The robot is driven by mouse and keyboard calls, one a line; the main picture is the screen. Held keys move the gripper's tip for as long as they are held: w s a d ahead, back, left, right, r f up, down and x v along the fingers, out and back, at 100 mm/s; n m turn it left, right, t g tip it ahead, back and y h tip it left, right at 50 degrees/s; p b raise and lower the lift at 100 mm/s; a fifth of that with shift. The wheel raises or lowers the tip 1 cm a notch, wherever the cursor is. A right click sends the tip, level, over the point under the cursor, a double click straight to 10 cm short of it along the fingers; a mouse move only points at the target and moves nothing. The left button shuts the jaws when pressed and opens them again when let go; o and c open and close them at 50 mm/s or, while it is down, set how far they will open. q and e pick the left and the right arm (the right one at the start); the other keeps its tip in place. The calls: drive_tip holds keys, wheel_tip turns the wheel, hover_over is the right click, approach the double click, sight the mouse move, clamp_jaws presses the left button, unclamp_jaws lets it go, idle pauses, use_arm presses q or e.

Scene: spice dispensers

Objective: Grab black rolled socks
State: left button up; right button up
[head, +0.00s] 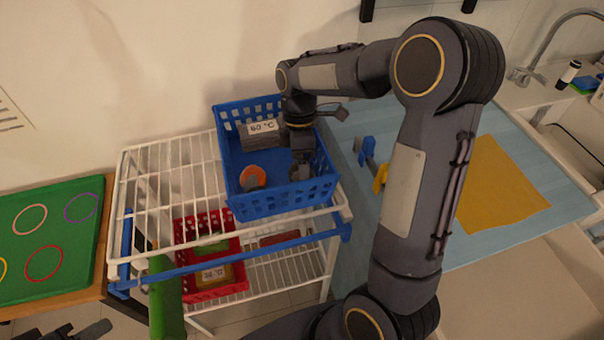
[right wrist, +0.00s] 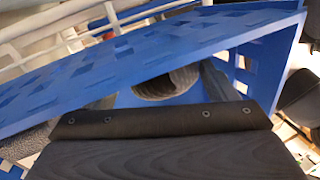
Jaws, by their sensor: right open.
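A dark grey roll (head: 262,138) lies at the back of the blue basket (head: 285,205), by the "60 °C" label. It looks like the rolled socks, but I cannot be sure. My right gripper (head: 300,170) reaches down into the basket's right side and is open. In the right wrist view a grey ribbed roll (right wrist: 168,84) shows beyond the dark gripper body, partly hidden by the blue basket wall (right wrist: 120,80). I cannot tell whether it is the same roll. Dark parts at the lower left edge of the head view look like my left gripper (head: 80,332); its jaws are unclear.
An orange-and-grey roll (head: 252,177) lies in the basket's front left. The basket stands on a white wire cart (head: 150,185) with a blue handle bar. A red basket (head: 215,290) is below. A green board (head: 50,240) lies left; a light-blue surface (head: 530,170) is right.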

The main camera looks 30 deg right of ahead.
drive_tip(key=c, duration=0.7)
drive_tip(key=shift+r, duration=0.1)
drive_tip(key=shift+c, duration=0.2)
